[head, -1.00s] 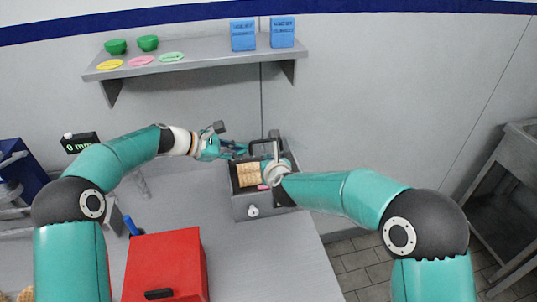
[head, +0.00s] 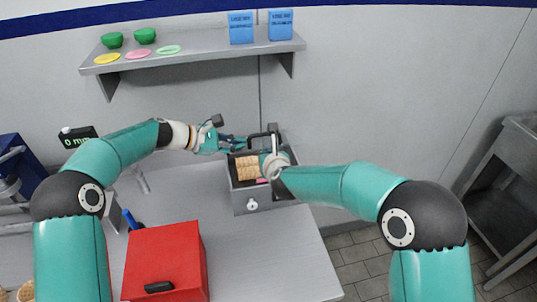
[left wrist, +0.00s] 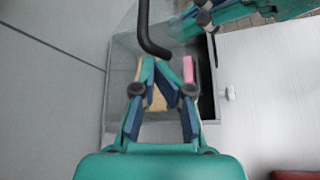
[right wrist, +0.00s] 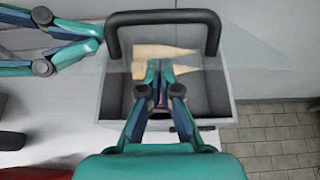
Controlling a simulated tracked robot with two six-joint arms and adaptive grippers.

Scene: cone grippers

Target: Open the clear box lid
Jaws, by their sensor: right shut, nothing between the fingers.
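The grey box (head: 240,205) stands at the bench's back right corner, with tan cones (head: 248,167) and a pink item inside. Its clear lid (right wrist: 245,65) shows as a see-through pane in the right wrist view; its exact angle is unclear. A black handle (right wrist: 213,35) arches over the box's far side. My left gripper (left wrist: 154,64) is beside the handle, its fingertips close together; whether they grip anything is unclear. My right gripper (right wrist: 159,64) is shut and empty over the box, near the cones, which show behind its fingertips.
A red box (head: 170,260) stands at the bench front. A wall shelf (head: 200,57) above carries green bowls, coloured discs and blue cartons. The bench (head: 260,265) is clear in front of the grey box. Floor tiles lie beyond its right edge.

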